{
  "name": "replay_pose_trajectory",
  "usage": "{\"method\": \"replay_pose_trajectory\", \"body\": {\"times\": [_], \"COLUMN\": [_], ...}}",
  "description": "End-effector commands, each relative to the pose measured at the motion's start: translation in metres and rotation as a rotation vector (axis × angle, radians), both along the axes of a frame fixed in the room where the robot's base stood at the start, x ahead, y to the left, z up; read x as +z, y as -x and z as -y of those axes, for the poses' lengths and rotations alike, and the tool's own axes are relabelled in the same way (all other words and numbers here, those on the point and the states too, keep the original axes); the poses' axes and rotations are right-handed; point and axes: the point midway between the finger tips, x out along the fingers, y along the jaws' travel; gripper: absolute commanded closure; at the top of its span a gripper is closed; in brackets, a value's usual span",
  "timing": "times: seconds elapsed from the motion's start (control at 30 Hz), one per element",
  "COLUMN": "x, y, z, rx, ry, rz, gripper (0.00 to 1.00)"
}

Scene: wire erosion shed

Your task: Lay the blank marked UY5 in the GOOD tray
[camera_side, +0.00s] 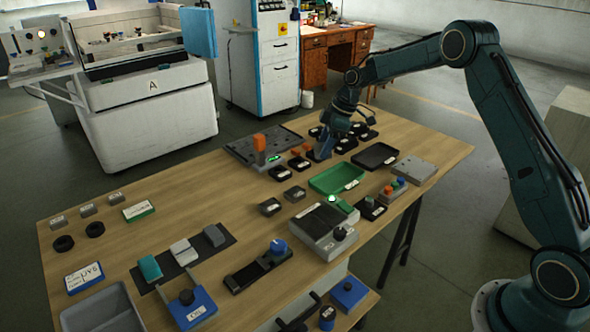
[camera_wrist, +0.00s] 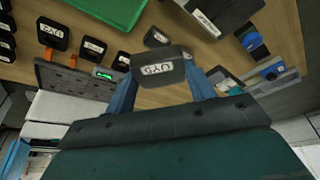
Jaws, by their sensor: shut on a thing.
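My gripper (camera_side: 322,152) is shut on a dark blank (camera_wrist: 158,68). In the wrist view it sits between the two blue fingers, and its white label, seen upside down, appears to read UY5. In the side view the held blank cannot be made out clearly. The gripper is over the far part of the bench, behind and left of a green tray (camera_side: 334,181). The green tray also shows at the top of the wrist view (camera_wrist: 112,10) and looks empty. It has a white label on its front rim, too small to read; I cannot confirm it says GOOD.
A black tray (camera_side: 375,156) lies right of the green one. Several dark labelled blanks stand around the gripper. A grey plate with an orange block (camera_side: 259,142) is to the left. A grey device with a black knob (camera_side: 325,229) stands in front of the green tray.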

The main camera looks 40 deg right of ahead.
Motion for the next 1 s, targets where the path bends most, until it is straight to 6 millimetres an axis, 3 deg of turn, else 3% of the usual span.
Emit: {"method": "replay_pose_trajectory", "body": {"times": [0.03, 0.2, 0.4, 0.77, 1.0], "x": [0.007, 0.024, 0.036, 0.038, 0.013], "y": [-0.006, -0.019, -0.024, -0.025, -0.025], "z": [0.018, 0.066, 0.100, 0.109, 0.108], "rx": [-0.070, -0.276, -0.424, -0.468, -0.466], "ry": [0.001, -0.009, -0.020, -0.025, -0.026], "rz": [0.009, 0.019, 0.027, 0.029, 0.027], "gripper": [0.84, 0.84, 0.84, 0.84, 0.84]}}
